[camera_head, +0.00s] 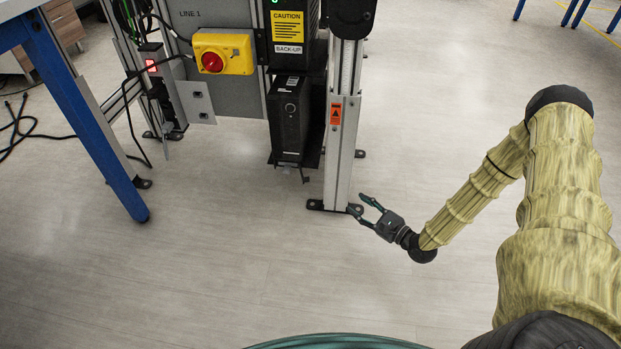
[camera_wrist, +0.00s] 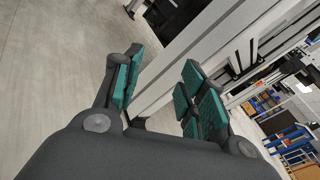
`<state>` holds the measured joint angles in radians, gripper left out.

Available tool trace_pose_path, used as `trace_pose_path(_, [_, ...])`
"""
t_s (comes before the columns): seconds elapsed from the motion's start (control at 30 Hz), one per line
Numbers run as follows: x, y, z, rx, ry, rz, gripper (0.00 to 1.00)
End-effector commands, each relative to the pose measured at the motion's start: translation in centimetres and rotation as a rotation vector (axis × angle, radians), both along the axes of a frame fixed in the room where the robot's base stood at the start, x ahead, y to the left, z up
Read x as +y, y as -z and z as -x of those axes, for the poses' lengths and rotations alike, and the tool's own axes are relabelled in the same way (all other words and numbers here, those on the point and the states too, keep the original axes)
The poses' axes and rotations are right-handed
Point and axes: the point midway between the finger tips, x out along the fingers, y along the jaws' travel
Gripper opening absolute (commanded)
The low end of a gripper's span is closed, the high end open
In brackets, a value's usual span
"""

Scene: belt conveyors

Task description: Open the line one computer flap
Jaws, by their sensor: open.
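The line one computer (camera_head: 288,120) is a black upright case on a low bracket beneath a black box with a yellow caution label. Its front faces me. I cannot make out at this size whether its flap is open. My gripper (camera_head: 361,204) is open and empty, low near the foot of the aluminium post, right of and below the computer and apart from it. In the wrist view my gripper's green-padded fingers (camera_wrist: 160,95) are spread, with the post behind them. A dark shape at the top of the wrist view may be the computer, mostly cut off.
The aluminium post (camera_head: 342,130) stands just right of the computer. A grey panel marked LINE 1 carries a yellow switch box (camera_head: 223,52) with a red knob. A blue-legged table (camera_head: 82,110) is at the left. The floor in front is clear.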

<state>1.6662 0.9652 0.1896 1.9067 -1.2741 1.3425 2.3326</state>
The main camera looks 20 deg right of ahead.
Motion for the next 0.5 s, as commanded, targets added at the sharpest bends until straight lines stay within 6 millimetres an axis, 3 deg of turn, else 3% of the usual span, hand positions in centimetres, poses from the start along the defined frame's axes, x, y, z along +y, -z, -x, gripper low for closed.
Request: trace_pose_path(0.5, [3.0, 0.1, -4.1, -0.281, -0.127, 0.571, 0.41])
